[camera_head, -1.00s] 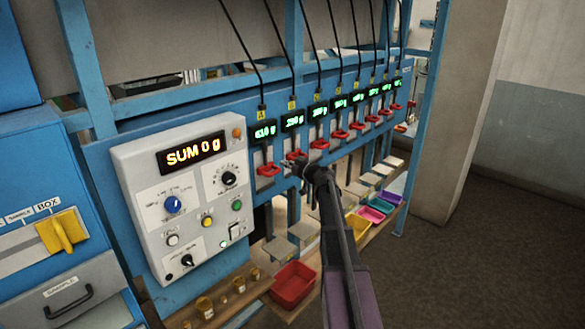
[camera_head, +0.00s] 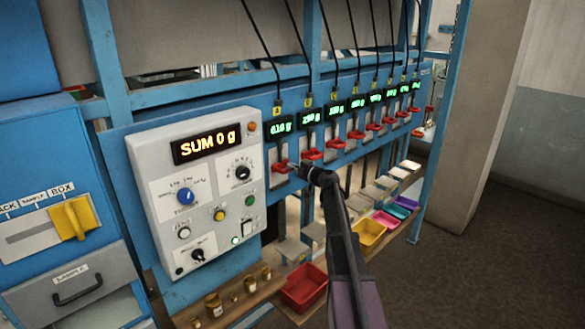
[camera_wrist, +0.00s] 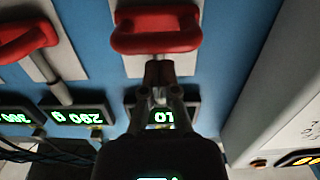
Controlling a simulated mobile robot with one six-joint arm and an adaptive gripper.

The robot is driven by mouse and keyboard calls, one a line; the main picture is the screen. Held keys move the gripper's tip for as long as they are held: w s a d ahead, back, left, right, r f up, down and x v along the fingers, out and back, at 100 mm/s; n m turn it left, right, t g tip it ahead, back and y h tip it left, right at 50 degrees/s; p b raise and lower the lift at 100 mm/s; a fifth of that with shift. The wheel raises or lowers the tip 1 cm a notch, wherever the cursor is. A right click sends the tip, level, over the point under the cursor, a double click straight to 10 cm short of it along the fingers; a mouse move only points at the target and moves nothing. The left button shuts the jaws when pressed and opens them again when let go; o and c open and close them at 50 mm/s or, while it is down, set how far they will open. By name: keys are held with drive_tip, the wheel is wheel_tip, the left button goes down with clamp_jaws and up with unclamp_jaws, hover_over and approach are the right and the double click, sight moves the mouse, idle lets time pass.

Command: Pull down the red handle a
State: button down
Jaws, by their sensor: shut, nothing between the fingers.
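The red handle a (camera_head: 281,167) is the first handle beside the control box, under the display reading about 610 g with a yellow tag (camera_head: 278,113). It also shows in the wrist view as the central red handle (camera_wrist: 155,30), upside down, on a pale plate. My gripper (camera_head: 301,169) is just right of the handle in the head view. In the wrist view its shut, empty fingertips (camera_wrist: 159,66) are right at the handle's edge on the display side. I cannot tell whether they touch it.
More red handles (camera_head: 312,154) run to the right along the blue frame. The control box (camera_head: 206,205) reads SUM 0 g. A red tray (camera_head: 303,286), coloured trays (camera_head: 370,233) and small jars (camera_head: 214,304) stand below. Grey floor at right is free.

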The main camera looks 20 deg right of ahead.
drive_tip(key=shift+f, duration=0.1)
idle(0.3)
wheel_tip(320, 180, down, 6)
drive_tip(key=b, duration=0.5)
drive_tip(key=shift+r+b, duration=0.25)
drive_tip(key=shift+b, duration=0.1)
drive_tip(key=shift+r, duration=0.2)
drive_tip(key=s+d+r+p, duration=0.3)
drive_tip(key=s+r+p, duration=0.1)
drive_tip(key=s, duration=0.6)
drive_tip(key=shift+d+r+p, duration=0.2)
drive_tip(key=shift+d+p, duration=0.1)
drive_tip(key=shift+p, duration=0.1)
idle(1.0)
